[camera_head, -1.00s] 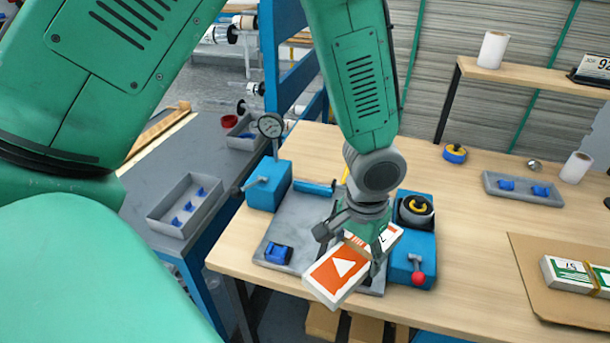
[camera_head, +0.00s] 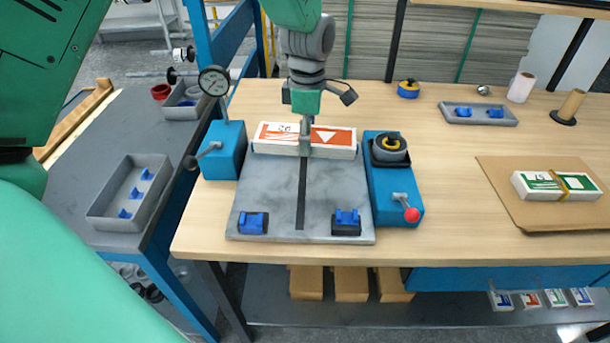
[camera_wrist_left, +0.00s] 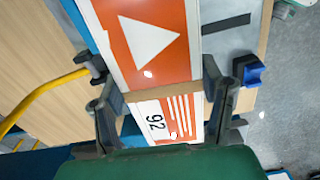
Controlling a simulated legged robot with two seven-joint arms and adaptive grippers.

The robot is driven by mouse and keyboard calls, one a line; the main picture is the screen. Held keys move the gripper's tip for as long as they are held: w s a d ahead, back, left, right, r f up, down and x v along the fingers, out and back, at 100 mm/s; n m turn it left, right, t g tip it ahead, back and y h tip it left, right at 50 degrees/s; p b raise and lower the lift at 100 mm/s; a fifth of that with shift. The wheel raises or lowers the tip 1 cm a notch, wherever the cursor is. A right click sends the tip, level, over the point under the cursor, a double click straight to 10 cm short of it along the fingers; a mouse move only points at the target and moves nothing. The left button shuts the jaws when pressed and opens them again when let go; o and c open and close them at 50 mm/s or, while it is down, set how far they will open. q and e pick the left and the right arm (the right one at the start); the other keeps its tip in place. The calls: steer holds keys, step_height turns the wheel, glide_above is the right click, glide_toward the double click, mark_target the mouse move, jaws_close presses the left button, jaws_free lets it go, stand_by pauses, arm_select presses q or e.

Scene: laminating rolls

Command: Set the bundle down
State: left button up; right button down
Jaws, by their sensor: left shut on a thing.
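The bundle (camera_head: 335,150) is a flat stack with an orange and white printed top and a narrow band around its middle. My left gripper (camera_head: 305,142) reaches down from above and is shut across it. The bundle lies crosswise and looks level at the back of the grey marble plate (camera_head: 265,197). I cannot tell whether it touches the plate. In the left wrist view the bundle (camera_wrist_left: 180,68) runs between the two dark fingers of my left gripper (camera_wrist_left: 157,85). My right gripper is out of view.
Two blue blocks (camera_head: 253,223) (camera_head: 346,221) sit at the plate's front corners. A blue unit with a dial gauge (camera_head: 213,81) stands left, and one with a red-knobbed lever (camera_head: 411,215) right. A green-white bundle (camera_head: 540,184) lies on cardboard (camera_head: 500,208). Table between is clear.

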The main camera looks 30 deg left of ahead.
arm_select(q)
steer(key=shift+w+a+f+n, duration=0.1)
steer(key=shift+f+n, duration=0.2)
steer(key=shift+n, duration=0.1)
glide_above(303, 176)
steer(key=f, duration=0.6)
steer(key=shift+a+f+b, duration=0.15)
steer(key=shift+a+b, duration=0.1)
steer(key=shift+b, duration=0.05)
steer(key=f, duration=0.1)
steer(key=d+f, duration=0.1)
steer(key=shift+f, duration=0.4)
steer(key=shift+d+f, duration=0.15)
steer(key=shift+f, duration=0.05)
steer(key=o, duration=1.2)
steer(key=shift+a+f, duration=0.1)
steer(key=shift+a, duration=0.2)
steer(key=shift+o, duration=1.1)
steer(key=shift+a+f, duration=0.1)
steer(key=shift+a, duration=0.1)
steer(key=shift+d+r, duration=0.2)
steer(key=shift+r, duration=0.3)
step_height(303, 176, up, 11)
steer(key=shift+r+p, duration=0.2)
steer(key=shift+p, duration=0.2)
